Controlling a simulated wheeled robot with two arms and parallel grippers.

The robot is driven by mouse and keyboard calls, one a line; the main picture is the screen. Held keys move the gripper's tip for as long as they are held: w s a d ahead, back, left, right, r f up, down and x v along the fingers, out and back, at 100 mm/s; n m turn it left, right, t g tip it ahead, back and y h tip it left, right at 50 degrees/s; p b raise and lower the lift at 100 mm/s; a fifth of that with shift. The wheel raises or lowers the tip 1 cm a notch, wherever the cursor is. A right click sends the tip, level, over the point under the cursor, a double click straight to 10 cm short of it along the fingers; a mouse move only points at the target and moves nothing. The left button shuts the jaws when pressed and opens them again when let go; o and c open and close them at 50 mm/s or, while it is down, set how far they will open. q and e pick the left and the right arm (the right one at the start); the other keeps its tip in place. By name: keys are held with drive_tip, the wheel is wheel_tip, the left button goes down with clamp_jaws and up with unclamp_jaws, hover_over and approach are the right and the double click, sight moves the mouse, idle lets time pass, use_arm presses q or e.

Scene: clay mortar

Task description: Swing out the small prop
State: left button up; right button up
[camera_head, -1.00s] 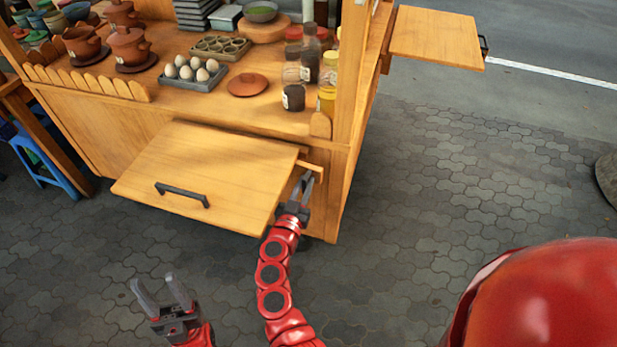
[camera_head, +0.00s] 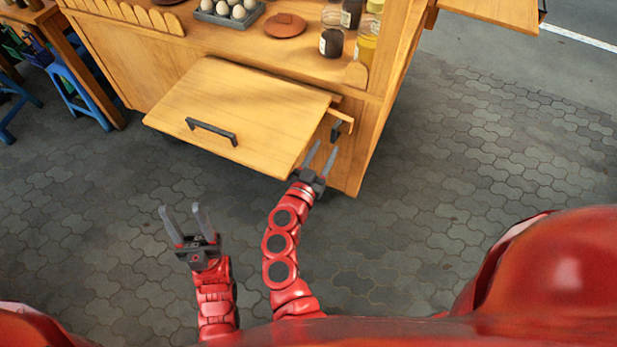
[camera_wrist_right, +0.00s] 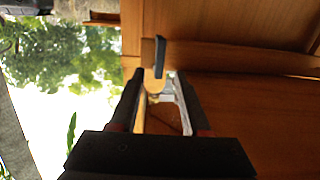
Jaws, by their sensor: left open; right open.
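The small wooden prop (camera_head: 341,119) sticks out from the cart's front just right of the hinged panel (camera_head: 250,110), with a dark handle (camera_head: 336,132) near its end. In the right wrist view the prop's end and dark handle (camera_wrist_right: 160,58) show ahead of the jaws. My right gripper (camera_head: 321,150) is open, just in front of and below the prop, beside the panel's right corner. Its fingers (camera_wrist_right: 157,105) show apart, with nothing clearly held. Whether they touch the prop I cannot tell. My left gripper (camera_head: 182,212) is open and empty over the paving, left of my right arm.
The wooden cart (camera_head: 375,135) carries eggs (camera_head: 238,10), a clay lid (camera_head: 285,24) and jars (camera_head: 331,42). Another side panel (camera_head: 495,8) juts out at the upper right. Blue stools (camera_head: 78,92) stand at the left. The paving in front is clear.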

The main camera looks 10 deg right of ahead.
drive_tip(key=v, duration=1.1)
drive_tip(key=shift+w, duration=0.1)
